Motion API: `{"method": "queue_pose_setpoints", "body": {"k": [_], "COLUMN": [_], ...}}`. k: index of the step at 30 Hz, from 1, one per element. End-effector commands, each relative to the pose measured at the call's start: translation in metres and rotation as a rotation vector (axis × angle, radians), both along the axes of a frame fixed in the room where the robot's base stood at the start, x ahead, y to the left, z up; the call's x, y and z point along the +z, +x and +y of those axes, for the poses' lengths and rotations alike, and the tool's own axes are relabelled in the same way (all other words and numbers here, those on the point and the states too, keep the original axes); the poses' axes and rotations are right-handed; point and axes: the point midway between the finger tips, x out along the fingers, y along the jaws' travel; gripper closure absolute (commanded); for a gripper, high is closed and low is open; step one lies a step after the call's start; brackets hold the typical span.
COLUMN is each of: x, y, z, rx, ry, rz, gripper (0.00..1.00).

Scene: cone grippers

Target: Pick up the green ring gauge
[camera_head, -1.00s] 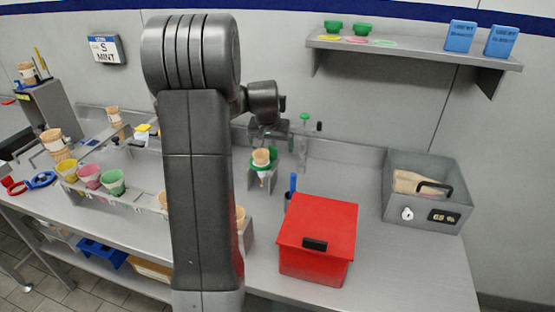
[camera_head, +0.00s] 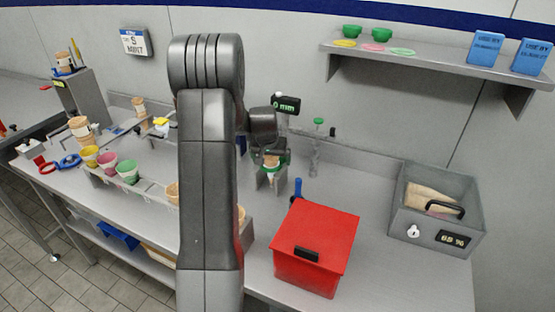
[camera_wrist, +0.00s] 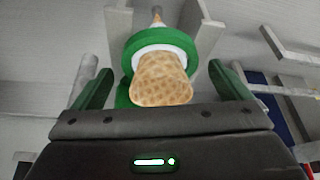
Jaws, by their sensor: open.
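The green ring gauge (camera_wrist: 205,45) shows in the wrist view as a thick green ring with a pale inner face, upper middle. A waffle cone (camera_wrist: 162,80) sits in the ring, its wide end toward the wrist camera. My gripper (camera_wrist: 160,85) is open, with one green-padded finger on each side of the cone and ring. I cannot tell whether the fingers touch the ring. In the head view my gripper (camera_head: 268,152) is at the grey stand behind the red box, and the ring (camera_head: 283,171) and cone (camera_head: 271,161) are partly hidden by it.
A red lidded box (camera_head: 315,245) stands in front on the bench, with a blue-handled tool (camera_head: 298,188) behind it. A grey bin (camera_head: 440,205) is at right. A clear stand with a green top (camera_head: 317,145) is just right of my gripper. A rack of coloured cups (camera_head: 108,162) is at left.

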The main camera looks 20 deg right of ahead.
Motion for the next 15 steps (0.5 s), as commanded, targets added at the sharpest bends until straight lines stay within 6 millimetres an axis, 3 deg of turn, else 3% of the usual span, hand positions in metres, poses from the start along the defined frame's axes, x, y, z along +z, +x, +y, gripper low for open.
{"method": "queue_pose_setpoints", "body": {"k": [2,10,15], "x": [0.0002,0.0004,0.0005], "y": [0.0,0.0,0.0001], "z": [0.0,0.0001,0.0001], "rx": [0.0,0.0,0.0], "ry": [0.0,0.0,-0.001], "rz": [0.0,0.0,-0.001], "gripper": [0.03,0.52,0.56]}}
